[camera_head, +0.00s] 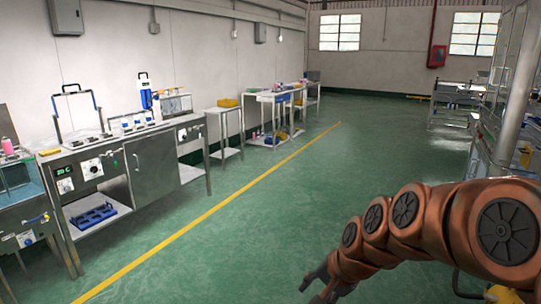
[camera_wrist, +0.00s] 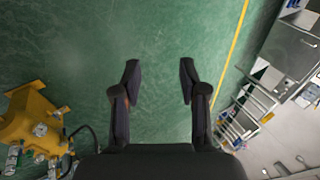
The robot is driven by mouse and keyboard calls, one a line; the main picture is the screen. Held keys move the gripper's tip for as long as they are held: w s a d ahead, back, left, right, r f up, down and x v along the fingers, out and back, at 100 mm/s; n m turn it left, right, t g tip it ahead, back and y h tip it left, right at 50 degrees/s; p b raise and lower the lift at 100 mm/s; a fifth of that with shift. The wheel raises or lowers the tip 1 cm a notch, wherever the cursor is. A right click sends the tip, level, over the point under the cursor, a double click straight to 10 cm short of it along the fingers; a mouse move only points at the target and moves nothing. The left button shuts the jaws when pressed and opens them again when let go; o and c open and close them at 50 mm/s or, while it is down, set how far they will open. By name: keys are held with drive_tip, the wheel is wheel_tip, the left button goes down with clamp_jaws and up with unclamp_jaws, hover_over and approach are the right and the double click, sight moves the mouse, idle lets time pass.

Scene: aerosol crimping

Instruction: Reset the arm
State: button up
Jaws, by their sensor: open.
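My arm reaches in from the right side of the head view, its links bent and low over the green floor. My gripper (camera_head: 316,284) is at the lower middle of that view, and it also shows in the wrist view (camera_wrist: 158,82). Its two dark fingers stand apart with only green floor between them. It is open and holds nothing. No bench or object touches the fingers.
A steel workbench (camera_head: 153,165) with equipment lines the left wall. A yellow floor line (camera_head: 215,209) runs alongside it. A yellow machine (camera_wrist: 32,122) is at the left of the wrist view. Steel shelving (camera_head: 505,85) stands at right. The middle floor is clear.

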drive_tip(key=s+d+r+n+g+h+p, duration=0.1)
drive_tip(key=s+d+r+n+g+p, duration=0.1)
drive_tip(key=s, duration=0.7)
drive_tip(key=s+d+r+n+g+h+p, duration=0.1)
drive_tip(key=s+d+r+n+g+p, duration=0.1)
drive_tip(key=s, duration=0.7)
drive_tip(key=s+d+r+n+g+h+p, duration=0.1)
drive_tip(key=s+d+r+n+p, duration=0.2)
drive_tip(key=s, duration=0.5)
drive_tip(key=shift+s+d+g+h+p, duration=0.3)
drive_tip(key=shift+s+d+g+p, duration=0.1)
drive_tip(key=shift+d+p, duration=0.3)
